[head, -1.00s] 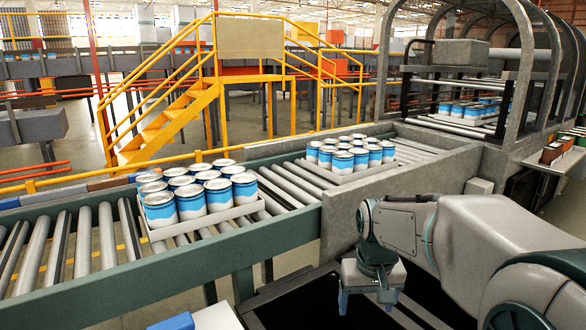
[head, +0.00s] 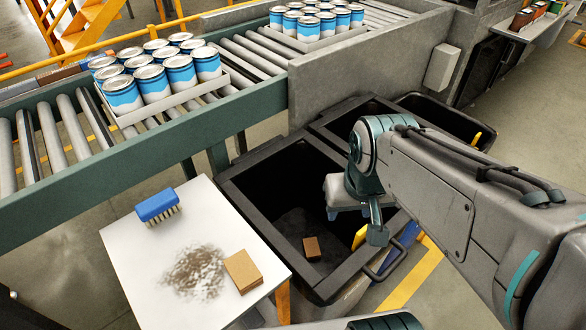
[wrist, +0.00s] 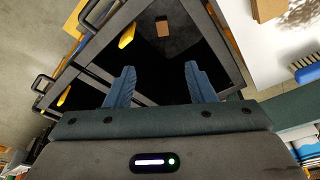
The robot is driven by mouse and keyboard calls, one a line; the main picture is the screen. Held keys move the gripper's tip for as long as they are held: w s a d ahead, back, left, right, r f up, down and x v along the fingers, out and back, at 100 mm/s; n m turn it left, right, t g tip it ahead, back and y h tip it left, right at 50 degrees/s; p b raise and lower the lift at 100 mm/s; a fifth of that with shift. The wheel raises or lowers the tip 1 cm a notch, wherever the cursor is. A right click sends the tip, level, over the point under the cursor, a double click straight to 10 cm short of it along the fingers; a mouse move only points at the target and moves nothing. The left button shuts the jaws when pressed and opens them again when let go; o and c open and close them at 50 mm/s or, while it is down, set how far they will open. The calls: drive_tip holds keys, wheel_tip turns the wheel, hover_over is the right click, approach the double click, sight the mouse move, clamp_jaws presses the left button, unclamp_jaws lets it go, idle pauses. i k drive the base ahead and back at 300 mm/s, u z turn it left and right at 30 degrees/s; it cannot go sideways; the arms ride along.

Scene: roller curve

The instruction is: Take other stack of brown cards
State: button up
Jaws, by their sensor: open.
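One stack of brown cards (head: 243,270) lies on the white table at its right side, beside a patch of brown dirt. It also shows at the top edge of the wrist view (wrist: 268,9). A small brown block or card stack (head: 312,248) lies inside the black bin; it shows in the wrist view too (wrist: 163,28). My gripper (head: 352,222) is over the black bin, to the right of the table. In the wrist view its two blue fingers (wrist: 156,85) are apart with nothing between them.
The white table (head: 150,265) holds a blue brush (head: 157,205) and the dirt patch (head: 195,270). The black bin (head: 265,165) stands open right of it, with another bin behind. The roller conveyor (head: 60,140) runs behind, carrying trays of blue and white cans (head: 165,75).

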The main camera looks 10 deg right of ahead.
sight(245, 275)
drive_tip(key=u, duration=0.05)
drive_tip(key=k, duration=1.8)
drive_tip(key=z, duration=0.1)
drive_tip(key=i, duration=0.3)
drive_tip(key=u, duration=0.05)
